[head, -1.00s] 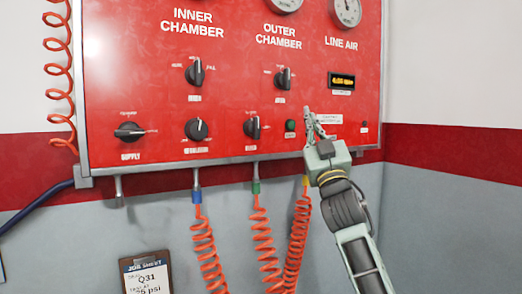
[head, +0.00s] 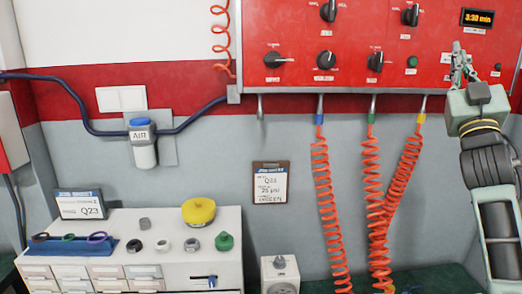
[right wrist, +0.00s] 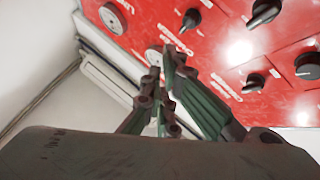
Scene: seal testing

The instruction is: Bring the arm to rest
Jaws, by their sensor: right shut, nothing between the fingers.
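My right arm comes in at the right edge of the head view. Its gripper (head: 460,62) points up in front of the lower right part of the red control panel (head: 300,78). The gripper is shut and empty. In the right wrist view the fingers (right wrist: 160,95) are together, with the tilted panel (right wrist: 215,50) and its knobs beyond them. I cannot tell whether the fingertips touch the panel. My left gripper is not in view.
Coiled orange hoses (head: 375,190) hang below the panel. A white drawer cabinet (head: 215,255) at lower left bears a yellow cap (head: 199,210), a green part (head: 224,241) and small rings. A clipboard (head: 270,183) and an air filter (head: 143,145) are on the wall.

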